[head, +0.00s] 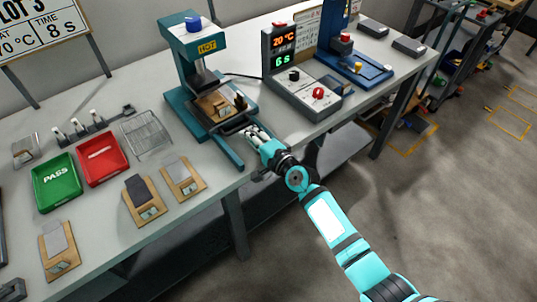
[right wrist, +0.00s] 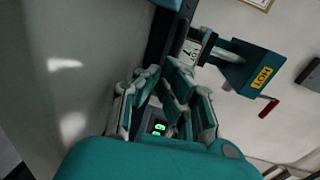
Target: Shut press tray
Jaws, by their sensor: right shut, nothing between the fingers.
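The teal press (head: 190,50) with a HOT label stands on the bench in the head view. Its dark tray (head: 240,124) sticks out toward the front from under the press head, with a tan board piece (head: 212,106) on it. My right gripper (head: 252,132) is shut and empty, close to the tray's front end; I cannot tell whether it touches. In the right wrist view my fingers (right wrist: 163,80) hide part of the scene, and the press's HOT head (right wrist: 255,72) shows at the right. My left gripper is not in view.
A wire rack (head: 147,133), red bin (head: 101,158), green bin (head: 55,182) and several boards lie left. The bench's front edge runs below my gripper.

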